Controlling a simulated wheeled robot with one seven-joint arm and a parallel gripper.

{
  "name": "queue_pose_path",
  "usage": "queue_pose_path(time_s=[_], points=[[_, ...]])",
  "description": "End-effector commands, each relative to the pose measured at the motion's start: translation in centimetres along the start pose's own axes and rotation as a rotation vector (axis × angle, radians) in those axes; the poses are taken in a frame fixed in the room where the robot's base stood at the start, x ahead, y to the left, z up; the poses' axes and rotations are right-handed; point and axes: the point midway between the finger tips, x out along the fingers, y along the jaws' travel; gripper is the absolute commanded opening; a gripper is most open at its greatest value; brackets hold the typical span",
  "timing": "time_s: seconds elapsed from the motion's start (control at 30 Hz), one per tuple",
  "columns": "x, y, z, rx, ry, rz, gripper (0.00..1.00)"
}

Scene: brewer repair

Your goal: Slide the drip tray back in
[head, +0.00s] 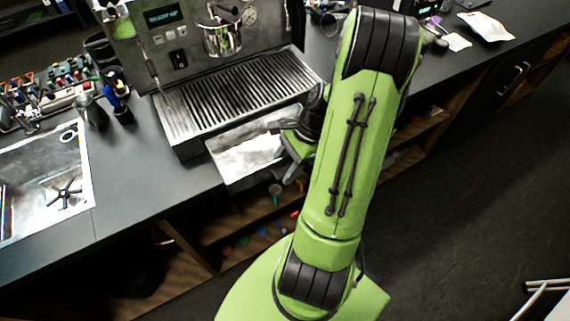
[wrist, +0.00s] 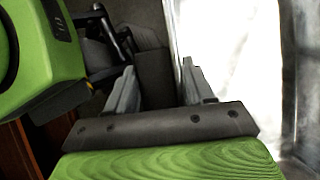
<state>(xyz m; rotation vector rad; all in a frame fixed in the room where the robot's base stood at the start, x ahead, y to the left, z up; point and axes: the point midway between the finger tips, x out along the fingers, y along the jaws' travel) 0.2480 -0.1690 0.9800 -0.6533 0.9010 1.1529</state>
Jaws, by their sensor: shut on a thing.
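The drip tray (head: 248,158) is a shallow metal pan with a bright glare on it. It sticks out from under the slatted grate at the front of the brewer (head: 180,50), over the counter's front edge. My gripper (head: 290,138) is at the tray's right end and is shut on it, though my arm hides part of the contact. In the wrist view my two fingers (wrist: 158,85) stand either side of a dark grey part, and the bright tray (wrist: 230,50) lies just right of them. The tray's back part is hidden under the brewer.
The slatted grate (head: 240,95) lies above the tray. Left of it stand a pen cup (head: 122,112), a metal cup (head: 93,112) and a tool rack (head: 60,85). Open shelves are below the counter; the floor at right is mostly clear.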

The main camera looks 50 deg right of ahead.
Motion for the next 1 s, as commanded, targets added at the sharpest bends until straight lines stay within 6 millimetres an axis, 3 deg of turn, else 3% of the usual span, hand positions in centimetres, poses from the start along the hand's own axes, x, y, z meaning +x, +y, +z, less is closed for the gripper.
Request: queue_pose_path(time_s=[1.0], points=[[0.66, -0.04, -0.37, -0.001, 0.000, -0.001, 0.00]])
